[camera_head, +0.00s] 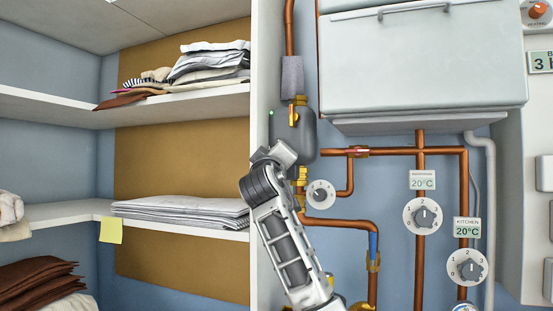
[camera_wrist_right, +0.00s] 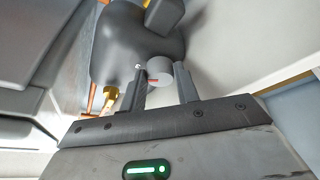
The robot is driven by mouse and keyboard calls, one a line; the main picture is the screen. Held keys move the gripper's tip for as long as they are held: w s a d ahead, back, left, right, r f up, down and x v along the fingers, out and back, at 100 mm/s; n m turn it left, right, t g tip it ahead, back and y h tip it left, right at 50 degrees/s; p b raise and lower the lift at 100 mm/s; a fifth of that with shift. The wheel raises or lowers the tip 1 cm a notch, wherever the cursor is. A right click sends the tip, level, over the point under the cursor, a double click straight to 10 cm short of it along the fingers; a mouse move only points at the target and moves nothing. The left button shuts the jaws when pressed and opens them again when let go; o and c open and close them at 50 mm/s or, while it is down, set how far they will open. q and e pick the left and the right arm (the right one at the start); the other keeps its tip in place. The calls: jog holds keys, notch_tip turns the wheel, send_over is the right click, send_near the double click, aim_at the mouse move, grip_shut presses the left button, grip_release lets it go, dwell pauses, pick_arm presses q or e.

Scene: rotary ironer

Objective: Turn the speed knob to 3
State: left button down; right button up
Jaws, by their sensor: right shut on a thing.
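A small grey round knob (camera_wrist_right: 159,70) with a red mark on its face shows in the right wrist view, in front of a dark grey rounded body (camera_wrist_right: 120,45). My right gripper (camera_wrist_right: 160,84) is shut on this knob, one finger on each side. No numbers can be read around it. In the head view my right arm reaches up from below, and its wrist end is beside the dark grey vessel (camera_head: 307,135). The held knob and the fingertips are hidden there by my own wrist. My left gripper is not in view.
Copper pipes (camera_head: 420,150) run close to the right of my arm. A white boiler casing (camera_head: 420,60) hangs above. Shelves with folded cloths (camera_head: 180,208) stand on the left, ending in a white side panel (camera_head: 262,80).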

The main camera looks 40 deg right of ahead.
jog(key=o, duration=1)
